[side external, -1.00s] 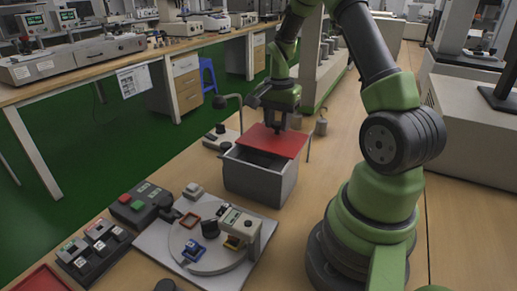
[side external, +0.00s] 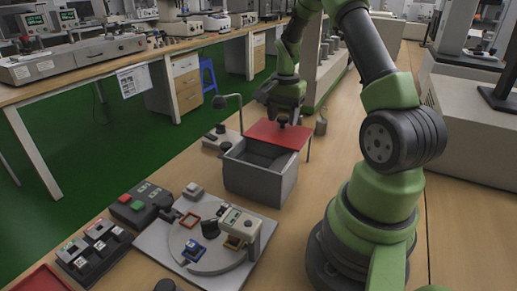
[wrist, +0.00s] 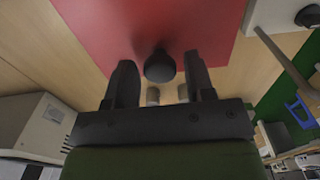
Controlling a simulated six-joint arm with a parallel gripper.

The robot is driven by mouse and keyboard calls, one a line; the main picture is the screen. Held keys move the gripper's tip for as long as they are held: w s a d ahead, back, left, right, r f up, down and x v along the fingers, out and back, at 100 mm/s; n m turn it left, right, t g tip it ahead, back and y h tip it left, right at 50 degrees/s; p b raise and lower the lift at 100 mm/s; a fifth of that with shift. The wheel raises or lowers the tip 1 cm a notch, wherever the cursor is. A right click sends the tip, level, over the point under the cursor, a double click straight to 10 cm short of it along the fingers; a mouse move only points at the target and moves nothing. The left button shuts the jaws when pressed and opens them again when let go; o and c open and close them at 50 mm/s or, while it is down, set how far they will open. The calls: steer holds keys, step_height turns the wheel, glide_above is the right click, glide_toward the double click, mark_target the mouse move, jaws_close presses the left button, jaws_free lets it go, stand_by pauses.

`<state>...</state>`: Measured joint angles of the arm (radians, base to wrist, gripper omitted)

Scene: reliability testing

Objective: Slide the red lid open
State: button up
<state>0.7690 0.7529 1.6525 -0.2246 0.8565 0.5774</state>
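The red lid (side external: 264,133) is a flat plate slid back toward the far side of the grey box (side external: 255,179). Much of the box's dark interior shows, and the lid overhangs the far edge. A dark round knob (wrist: 160,66) stands on the lid; in the side view it is small beneath my gripper (side external: 284,113). In the wrist view, the two fingers are apart, with the knob between their tips and a gap on each side. My gripper is open and just above the lid, holding nothing.
A white board with a round turntable (side external: 207,262) and small parts lies in front of the box. A dark button box (side external: 141,205) is at left. A thin lamp-like stand (side external: 240,115) rises beside the box.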

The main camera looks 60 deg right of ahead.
mark_target(282, 118)
steer(key=shift+r, duration=0.1)
steer(key=shift+r, duration=2.4)
steer(key=shift+w+a+r, duration=0.1)
steer(key=shift+a+r, duration=0.1)
steer(key=s+a+r+n+t, duration=0.25)
steer(key=a+r+n, duration=0.35)
steer(key=a, duration=0.4)
steer(key=s+a+r+n+t, duration=0.1)
steer(key=a+r+n+t, duration=0.2)
steer(key=a+r, duration=0.55)
steer(key=s+a+f+n+t+y, duration=0.1)
steer(key=s+a+n+y, duration=0.1)
steer(key=s+a+n, duration=0.3)
steer(key=s+a, duration=0.2)
steer(key=a, duration=0.1)
steer(key=shift+s+t, duration=0.2)
steer(key=shift+t, duration=0.15)
